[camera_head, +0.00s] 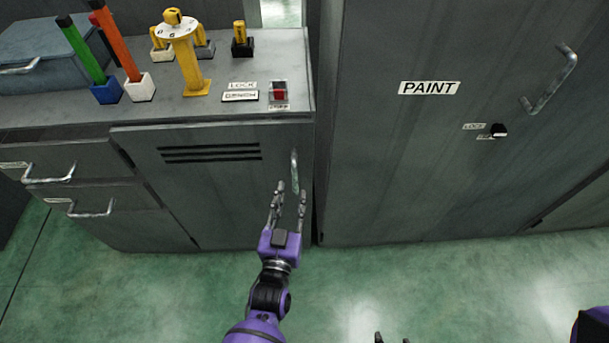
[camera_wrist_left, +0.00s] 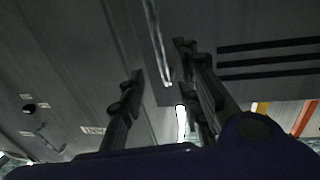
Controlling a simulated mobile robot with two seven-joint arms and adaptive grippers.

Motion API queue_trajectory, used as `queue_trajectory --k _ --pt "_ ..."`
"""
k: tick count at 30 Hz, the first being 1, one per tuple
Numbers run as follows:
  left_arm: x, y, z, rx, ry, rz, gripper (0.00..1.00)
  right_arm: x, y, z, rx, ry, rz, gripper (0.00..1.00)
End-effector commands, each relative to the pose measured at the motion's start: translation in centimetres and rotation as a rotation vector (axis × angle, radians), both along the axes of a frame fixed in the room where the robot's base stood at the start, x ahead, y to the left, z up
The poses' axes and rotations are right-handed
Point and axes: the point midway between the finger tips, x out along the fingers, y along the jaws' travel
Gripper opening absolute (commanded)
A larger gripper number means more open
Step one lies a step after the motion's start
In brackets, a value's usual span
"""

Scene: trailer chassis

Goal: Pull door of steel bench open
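The steel bench (camera_head: 220,115) stands at the left in the head view. Its grey door (camera_head: 210,190) has slots near the top and looks shut. The door's upright metal handle (camera_head: 295,170) is near its right edge. My left gripper (camera_head: 291,190) is open just below and in front of the handle. In the left wrist view the handle (camera_wrist_left: 157,45) shows between the two open fingers, beyond their tips; contact is not visible. My right gripper (camera_head: 391,340) shows only as fingertips at the bottom edge, spread apart.
A tall grey cabinet marked PAINT (camera_head: 429,88) stands right of the bench, with its own handle (camera_head: 551,80). Drawers (camera_head: 85,190) with handles are left of the door. Coloured tools and a red switch (camera_head: 279,94) stand on the bench top. The green floor in front is clear.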

Motion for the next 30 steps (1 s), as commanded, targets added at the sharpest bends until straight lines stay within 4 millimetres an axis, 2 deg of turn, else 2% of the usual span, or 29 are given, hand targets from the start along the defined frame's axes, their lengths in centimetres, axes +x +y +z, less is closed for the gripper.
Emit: queue_trajectory --k 13,18,25,26,30 --pt "6.3 -1.3 0.1 0.002 -0.002 0.000 0.31 0.0 0.4 -0.1 0.006 0.001 0.000 0.42" --pt "7.3 -1.4 0.0 0.002 0.000 0.001 0.31 -0.1 0.3 -0.1 0.005 0.003 0.000 0.42" --pt "7.3 -1.5 0.0 0.002 0.000 0.001 0.31 -0.4 0.2 -0.2 0.003 0.008 -0.001 0.42" --pt "7.3 -1.5 0.0 0.002 0.000 0.001 0.30 -0.4 0.2 -0.2 0.003 0.008 -0.001 0.42" --pt "7.3 -1.5 0.0 0.002 0.000 0.000 0.11 -0.5 0.1 -0.2 0.003 0.011 -0.002 0.42"
